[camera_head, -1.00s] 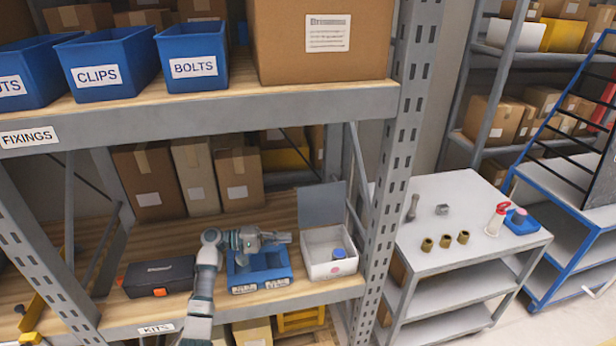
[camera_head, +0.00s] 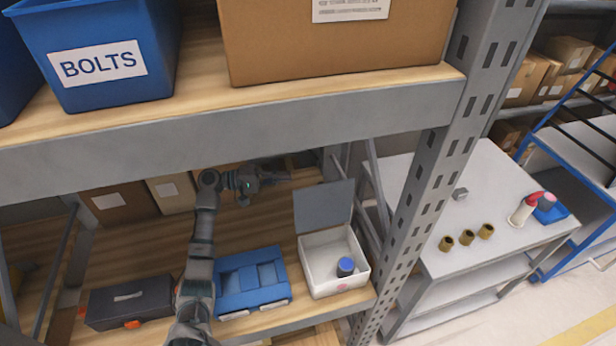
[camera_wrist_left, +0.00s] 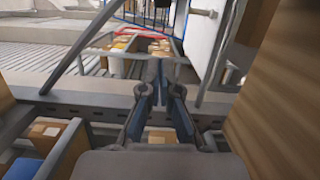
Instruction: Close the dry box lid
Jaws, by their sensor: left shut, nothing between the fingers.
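The white dry box (camera_head: 318,278) stands on the lower shelf at its right end. Its grey lid (camera_head: 324,206) is open and stands up at the back of the box. A small dark jar with a blue cap (camera_head: 346,267) is inside the box. My left gripper (camera_head: 288,176) is shut and empty, raised to the left of the lid's upper part and apart from it. In the left wrist view the fingers (camera_wrist_left: 158,88) are together with nothing between them. My right gripper is not in view.
A blue tray (camera_head: 262,302) sits left of the box and a dark case (camera_head: 125,304) further left. The upper shelf beam (camera_head: 230,130) hangs over this space, with a post (camera_head: 425,170) on the right. A grey cart (camera_head: 470,262) stands beyond it.

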